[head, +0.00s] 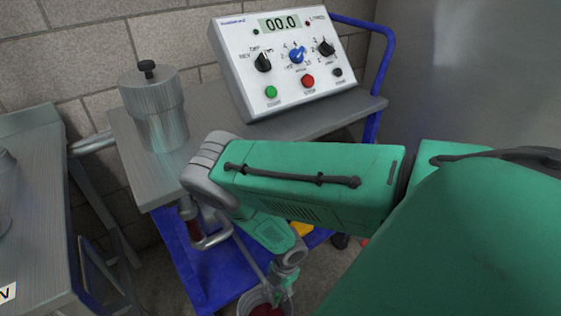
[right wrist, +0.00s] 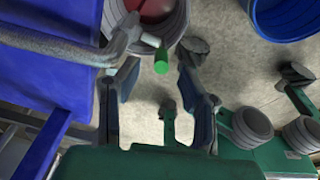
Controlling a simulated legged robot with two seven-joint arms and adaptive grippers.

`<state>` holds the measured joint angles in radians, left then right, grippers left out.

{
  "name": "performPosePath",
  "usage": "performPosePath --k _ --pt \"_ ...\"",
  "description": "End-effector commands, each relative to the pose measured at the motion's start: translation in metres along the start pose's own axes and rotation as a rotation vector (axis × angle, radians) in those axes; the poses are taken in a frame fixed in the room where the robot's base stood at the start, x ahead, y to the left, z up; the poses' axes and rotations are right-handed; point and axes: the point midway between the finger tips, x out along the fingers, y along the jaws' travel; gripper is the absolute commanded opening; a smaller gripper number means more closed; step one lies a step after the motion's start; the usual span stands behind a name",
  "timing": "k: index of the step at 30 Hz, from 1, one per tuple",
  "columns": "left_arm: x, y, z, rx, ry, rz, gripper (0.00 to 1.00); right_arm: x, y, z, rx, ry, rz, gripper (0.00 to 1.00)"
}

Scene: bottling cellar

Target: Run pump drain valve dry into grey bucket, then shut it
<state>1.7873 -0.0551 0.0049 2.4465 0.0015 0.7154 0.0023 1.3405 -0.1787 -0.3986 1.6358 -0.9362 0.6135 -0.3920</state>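The grey bucket (right wrist: 185,30) stands on the floor with dark red liquid (right wrist: 150,8) in it. Its rim also shows low in the head view (head: 243,300). A steel drain pipe (right wrist: 118,40) comes in from the left in the right wrist view. A green handle end (right wrist: 161,61) shows by its tip, in front of the bucket. My right gripper (right wrist: 158,88) is open, its fingers either side of the green handle's line and apart from it. In the head view my right gripper (head: 280,290) is low, over the bucket. Whether liquid runs is not visible. My left gripper is not in view.
The blue pump cart (head: 195,270) carries a control panel (head: 285,60) reading 00.0 and a steel canister (head: 155,110). A steel table (head: 35,200) stands at the left. A blue tub (right wrist: 285,18) stands on the floor right of the bucket in the wrist view.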

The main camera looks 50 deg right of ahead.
Motion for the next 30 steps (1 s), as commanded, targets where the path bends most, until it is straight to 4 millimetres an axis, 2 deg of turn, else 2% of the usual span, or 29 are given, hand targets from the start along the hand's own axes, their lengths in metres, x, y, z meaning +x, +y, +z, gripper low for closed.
performPosePath --k 3,9,30 --pt "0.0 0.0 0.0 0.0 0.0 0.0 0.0 -0.025 0.001 0.0 0.001 -0.001 0.001 0.35" --pt "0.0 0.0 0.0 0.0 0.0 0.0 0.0 -0.048 0.001 -0.001 0.001 -0.001 -0.001 0.35" --pt "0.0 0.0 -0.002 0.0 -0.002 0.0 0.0 -0.054 -0.001 -0.001 0.011 0.0 0.0 0.35"
